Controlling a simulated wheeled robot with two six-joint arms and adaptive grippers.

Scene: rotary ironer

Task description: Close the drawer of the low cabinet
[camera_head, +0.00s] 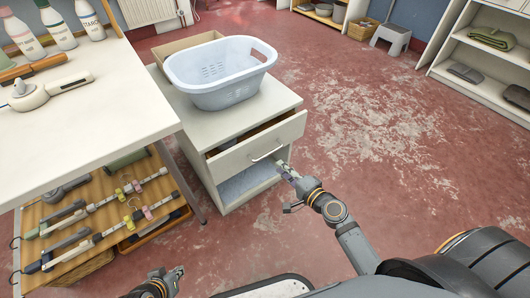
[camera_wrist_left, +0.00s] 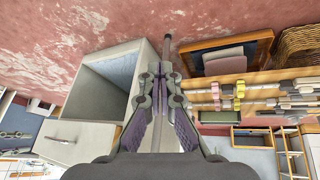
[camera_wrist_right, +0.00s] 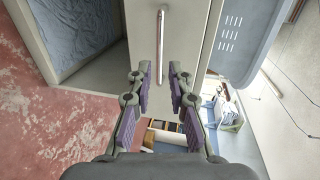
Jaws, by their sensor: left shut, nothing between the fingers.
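The low cabinet (camera_head: 213,122) is white and stands beside the table. Its drawer (camera_head: 258,148) is partly pulled out, with a dark gap behind the front panel. A slim metal handle (camera_head: 267,154) is on that front; it also shows in the right wrist view (camera_wrist_right: 160,45). My right gripper (camera_head: 285,170) is just in front of the drawer front, near the handle. In the right wrist view its fingers (camera_wrist_right: 158,80) are apart and empty, with the handle beyond the tips. My left gripper (camera_head: 166,279) is shut and empty, low at the bottom, away from the cabinet.
Below the drawer is an open compartment (camera_head: 246,184). The white table (camera_head: 80,105) is at left, above a wooden rack with hangers (camera_head: 100,212). The red floor (camera_head: 380,140) at right is clear.

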